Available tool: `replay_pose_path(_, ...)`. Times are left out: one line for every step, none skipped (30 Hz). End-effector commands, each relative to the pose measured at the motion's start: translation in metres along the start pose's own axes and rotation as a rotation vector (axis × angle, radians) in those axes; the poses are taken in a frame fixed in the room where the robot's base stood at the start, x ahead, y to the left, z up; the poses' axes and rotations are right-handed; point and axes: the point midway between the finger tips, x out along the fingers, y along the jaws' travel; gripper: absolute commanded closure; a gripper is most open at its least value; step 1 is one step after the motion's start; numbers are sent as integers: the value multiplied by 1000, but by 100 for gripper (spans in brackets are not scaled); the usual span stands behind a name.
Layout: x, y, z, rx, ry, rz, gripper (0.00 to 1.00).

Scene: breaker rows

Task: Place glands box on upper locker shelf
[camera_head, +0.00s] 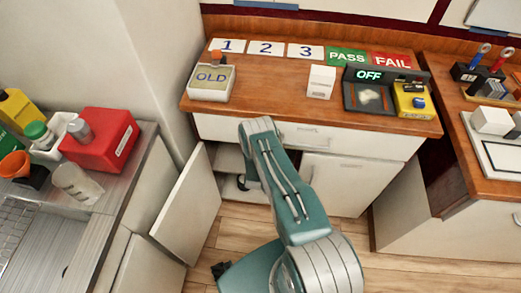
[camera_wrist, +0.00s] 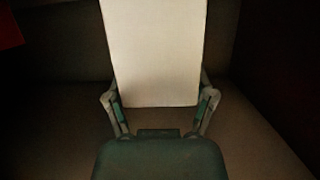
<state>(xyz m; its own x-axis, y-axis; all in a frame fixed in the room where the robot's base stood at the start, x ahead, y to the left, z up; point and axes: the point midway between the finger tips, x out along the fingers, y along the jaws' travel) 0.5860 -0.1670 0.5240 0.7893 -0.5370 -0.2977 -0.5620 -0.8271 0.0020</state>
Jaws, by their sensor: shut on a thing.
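In the wrist view my gripper (camera_wrist: 158,112) is shut on a pale, plain-faced box (camera_wrist: 153,50), with one finger at each side of it. I see no label on the face toward me, and the top of the box is cut off by the frame. Around it is a dim enclosed space with a brownish surface (camera_wrist: 55,130) below. In the head view my arm reaches into the open locker (camera_head: 228,160) under the bench; the box is hidden there. A dark bit of my gripper shows inside the opening. I cannot tell whether the box touches a shelf.
The locker door (camera_head: 188,212) stands open at the left; the neighbouring door (camera_head: 342,184) is shut. On the bench (camera_head: 270,85) are an OLD tray (camera_head: 211,82), a small white box (camera_head: 320,82) and a lit OFF unit (camera_head: 370,93). A dark side wall (camera_wrist: 285,80) is right of my gripper.

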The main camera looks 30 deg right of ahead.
Motion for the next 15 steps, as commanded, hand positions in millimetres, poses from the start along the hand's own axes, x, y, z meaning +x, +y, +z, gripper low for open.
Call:
replay_pose_path(0, 0, 1, 0, 1, 0, 86)
replay_pose_path(1, 0, 1, 0, 1, 0, 86)
replay_pose_path(1, 0, 2, 0, 1, 0, 86)
replay_pose_path(1, 0, 2, 0, 1, 0, 86)
replay_pose_path(1, 0, 2, 0, 2, 0, 86)
replay_pose_path(2, 0, 3, 0, 2, 0, 86)
replay_pose_path(2, 0, 3, 0, 2, 0, 86)
replay_pose_path(2, 0, 4, 0, 2, 0, 86)
replay_pose_path(2, 0, 4, 0, 2, 0, 86)
replay_pose_path(2, 0, 5, 0, 2, 0, 86)
replay_pose_path(2, 0, 6, 0, 2, 0, 86)
replay_pose_path(2, 0, 5, 0, 2, 0, 16)
replay_pose_path(2, 0, 5, 0, 2, 0, 3)
replay_pose_path(2, 0, 5, 0, 2, 0, 0)
replay_pose_path(2, 0, 5, 0, 1, 0, 0)
